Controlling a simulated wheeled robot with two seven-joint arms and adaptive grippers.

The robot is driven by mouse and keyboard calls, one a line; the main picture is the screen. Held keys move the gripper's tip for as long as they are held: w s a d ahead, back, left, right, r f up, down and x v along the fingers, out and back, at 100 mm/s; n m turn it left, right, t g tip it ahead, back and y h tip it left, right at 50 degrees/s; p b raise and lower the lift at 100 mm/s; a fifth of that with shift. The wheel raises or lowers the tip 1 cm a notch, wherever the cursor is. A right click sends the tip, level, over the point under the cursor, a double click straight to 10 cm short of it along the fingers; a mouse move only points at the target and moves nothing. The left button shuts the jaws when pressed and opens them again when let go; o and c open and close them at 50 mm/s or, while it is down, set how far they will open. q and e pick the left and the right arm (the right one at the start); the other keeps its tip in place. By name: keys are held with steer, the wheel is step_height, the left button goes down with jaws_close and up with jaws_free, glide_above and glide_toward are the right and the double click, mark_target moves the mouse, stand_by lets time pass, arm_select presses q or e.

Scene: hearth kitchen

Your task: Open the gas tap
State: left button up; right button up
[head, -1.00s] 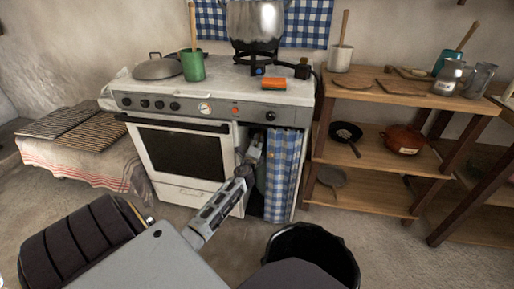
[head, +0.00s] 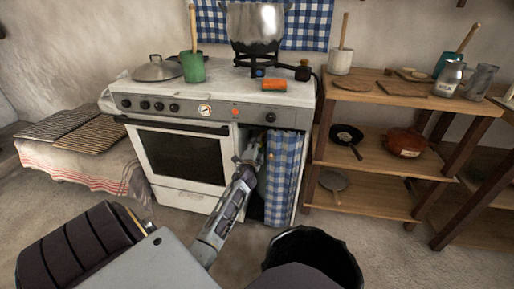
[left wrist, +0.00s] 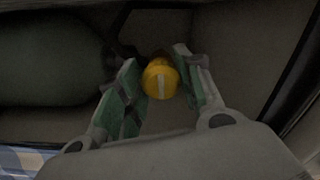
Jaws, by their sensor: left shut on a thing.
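The gas tap (left wrist: 160,80) is a round yellow knob with a pale line across its face, upright in the left wrist view. My left gripper (left wrist: 157,60) has a finger on each side of the knob and is shut on it. In the head view my left gripper (head: 249,157) reaches into the dark opening below the stove top, beside the blue checked curtain (head: 283,172). The knob is too small and covered to make out there. A dark green rounded body, like a gas bottle (left wrist: 45,62), lies left of the tap. My right gripper is not in view.
The white stove (head: 188,160) stands left of the opening, with a pot (head: 255,22) and green mug (head: 193,68) on top. A wooden shelf (head: 375,150) holds pans to the right. A black bin-like thing (head: 345,262) is in front on the floor.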

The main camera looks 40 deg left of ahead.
arm_select(q)
steer(key=shift+f, duration=0.1)
steer(key=o, duration=0.7)
steer(key=shift+o, duration=0.2)
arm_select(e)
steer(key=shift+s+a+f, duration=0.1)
arm_select(q)
steer(key=shift+s, duration=0.15)
steer(key=v, duration=1.1)
steer(key=shift+s+d, duration=0.2)
steer(key=shift+s, duration=0.1)
stand_by(0.4)
step_height(320, 180, up, 10)
steer(key=p, duration=0.9)
steer(key=shift+p, duration=0.4)
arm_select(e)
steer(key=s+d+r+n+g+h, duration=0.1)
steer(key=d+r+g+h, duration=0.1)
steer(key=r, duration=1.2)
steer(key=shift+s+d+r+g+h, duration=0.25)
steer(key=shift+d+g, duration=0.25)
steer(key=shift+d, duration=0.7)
